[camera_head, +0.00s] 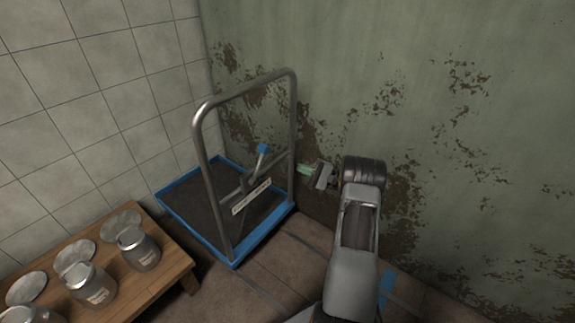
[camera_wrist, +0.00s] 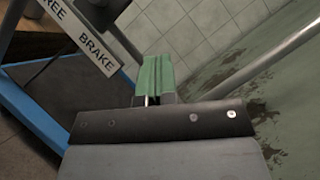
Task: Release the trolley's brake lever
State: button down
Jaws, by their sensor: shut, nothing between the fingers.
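The trolley (camera_head: 215,258) has a blue-rimmed dark deck and an upright grey tube handle (camera_head: 201,150). Its brake lever (camera_head: 260,160) has a blue tip and slants up to the right above a crossbar with a white label. In the wrist view the label (camera_wrist: 76,38) reads "FREE" and "BRAKE". My gripper (camera_head: 303,169), with green fingertips, is just right of the handle's right post, at about the crossbar's height. It is shut and empty. In the wrist view the gripper (camera_wrist: 153,75) points between the label and a handle tube (camera_wrist: 275,65). The lever's blue tip does not show there.
A tiled wall (camera_head: 90,90) stands on the left and a peeling green wall (camera_head: 400,80) behind. Floor shows in front of the trolley.

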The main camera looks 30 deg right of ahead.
aim_at(259, 166)
jog(key=s+a+r+b+x, duration=0.1)
jog(key=s+b+x, duration=0.1)
jog(key=x, duration=1)
jog(key=shift+b, duration=0.45)
jog(key=shift+s+a+r, duration=0.1)
jog(key=shift+a, duration=0.05)
jog(key=shift+s+a+r+n, duration=0.1)
jog(key=shift+r+n, duration=0.1)
jog(key=shift+n, duration=0.1)
